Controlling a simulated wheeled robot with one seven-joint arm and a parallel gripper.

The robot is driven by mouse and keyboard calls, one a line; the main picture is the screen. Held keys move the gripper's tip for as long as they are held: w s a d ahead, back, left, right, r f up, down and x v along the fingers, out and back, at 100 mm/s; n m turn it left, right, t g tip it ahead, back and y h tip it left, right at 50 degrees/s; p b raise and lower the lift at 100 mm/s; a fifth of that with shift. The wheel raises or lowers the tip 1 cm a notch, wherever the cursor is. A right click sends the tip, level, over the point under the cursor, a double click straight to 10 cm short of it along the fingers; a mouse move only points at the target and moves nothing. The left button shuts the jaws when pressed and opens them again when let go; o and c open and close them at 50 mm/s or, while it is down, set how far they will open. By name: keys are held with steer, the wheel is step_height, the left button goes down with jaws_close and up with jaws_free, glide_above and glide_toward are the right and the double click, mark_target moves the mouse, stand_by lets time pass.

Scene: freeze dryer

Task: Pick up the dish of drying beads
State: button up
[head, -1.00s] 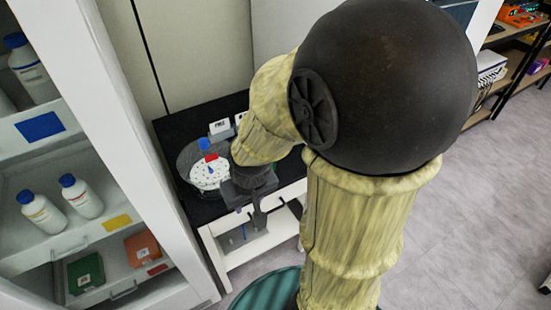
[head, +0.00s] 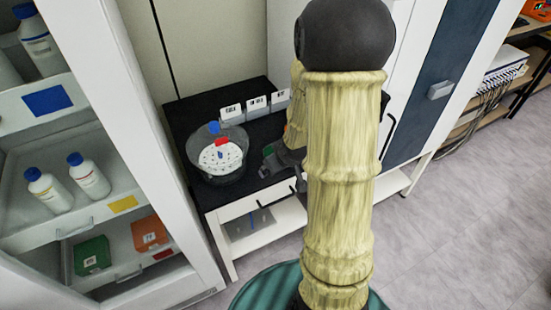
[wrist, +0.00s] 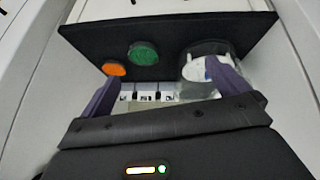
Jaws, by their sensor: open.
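Two round dishes stand on the black bench top in the wrist view: an orange-filled one (wrist: 114,69) and a green-filled one (wrist: 143,52). Single beads are too small to make out. In the head view a bit of green (head: 267,151) shows beside my gripper; the orange dish does not show there. My gripper (wrist: 163,72) is open, its two purple fingers wide apart with nothing between them. The dishes appear beyond the fingers, towards the left one, and apart from them. In the head view my gripper (head: 284,160) is partly hidden by my arm.
A clear round vessel (head: 232,175) with a white perforated plate (head: 207,160) stands on the bench (head: 180,107), left of my gripper. Several labelled holders (head: 256,108) line the back. A shelf cabinet (head: 125,130) with bottles stands close at left. Grey floor (head: 450,220) is clear at right.

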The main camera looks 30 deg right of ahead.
steer(key=d+f+t+y+b, duration=0.4)
steer(key=d+f+t, duration=0.5)
steer(key=f, duration=0.5)
steer(key=shift+s+d+f+n+t+b, duration=0.2)
steer(key=shift+s+d+n+t+b, duration=0.15)
steer(key=shift+d+b, duration=0.55)
steer(key=shift+w+d, duration=0.1)
steer(key=p+x, duration=0.1)
steer(key=x, duration=0.5)
steer(key=p+x, duration=0.1)
steer(key=x, duration=0.5)
steer(key=shift+a, duration=0.25)
steer(key=shift+w, duration=0.1)
steer(key=p+x, duration=0.1)
steer(key=x, duration=0.4)
steer(key=shift+a+p, duration=0.15)
steer(key=shift+p, duration=0.15)
